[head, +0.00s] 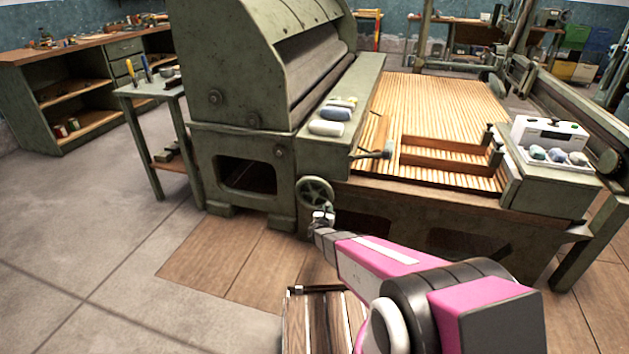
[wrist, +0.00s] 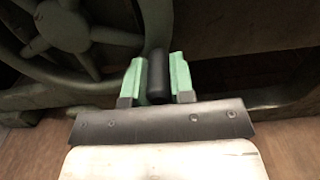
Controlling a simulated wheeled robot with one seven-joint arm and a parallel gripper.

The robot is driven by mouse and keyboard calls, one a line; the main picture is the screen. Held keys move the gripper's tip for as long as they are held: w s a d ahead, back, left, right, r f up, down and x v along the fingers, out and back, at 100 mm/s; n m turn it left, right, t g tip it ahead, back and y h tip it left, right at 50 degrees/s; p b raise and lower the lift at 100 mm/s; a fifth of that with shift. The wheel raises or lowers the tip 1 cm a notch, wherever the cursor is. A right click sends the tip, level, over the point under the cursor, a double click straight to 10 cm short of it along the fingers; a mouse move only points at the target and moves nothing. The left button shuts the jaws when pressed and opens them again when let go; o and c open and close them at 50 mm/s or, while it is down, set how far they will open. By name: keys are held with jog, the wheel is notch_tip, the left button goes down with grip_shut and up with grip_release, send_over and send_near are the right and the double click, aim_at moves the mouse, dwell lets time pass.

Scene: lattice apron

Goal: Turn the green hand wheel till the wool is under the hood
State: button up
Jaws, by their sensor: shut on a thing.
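The green hand wheel (head: 315,191), a spoked wheel, sits low on the side of the machine; part of it shows at the upper left of the wrist view (wrist: 65,28). My gripper (head: 323,214) is at its lower edge. In the wrist view, its green fingers (wrist: 160,70) are shut on the wheel's black handle (wrist: 157,85). The green hood (head: 235,65) arches over a roller left of the slatted wooden apron (head: 440,100). A white bundle (head: 326,128) and a blue-grey bundle (head: 335,114) lie on the ledge before the hood; I cannot tell which thing is the wool.
A box with several coloured balls (head: 556,155) stands on the right end of the machine. A small side table (head: 150,90) with tools and a workbench (head: 80,55) stand at the left. The floor at the left front is clear.

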jog(key=shift+w+a+r, duration=0.1)
jog(key=shift+a, duration=0.15)
jog(key=shift+o, duration=0.8)
jog(key=shift+w+a+f, duration=0.2)
jog(key=shift+a+f, duration=0.3)
jog(key=shift+f, duration=0.1)
jog(key=shift+w+a+f, duration=0.2)
jog(key=shift+a+f, duration=0.25)
jog(key=shift+f, duration=0.1)
jog(key=shift+a+f, duration=0.2)
jog(key=shift+a, duration=0.05)
jog(key=shift+c, duration=1)
jog(key=shift+w+a+f, duration=0.3)
jog(key=shift+a+f, duration=0.15)
jog(key=shift+a, duration=0.35)
jog(key=shift+w+a+f, duration=0.25)
jog(key=shift+a+f, duration=0.2)
jog(key=shift+a, duration=0.45)
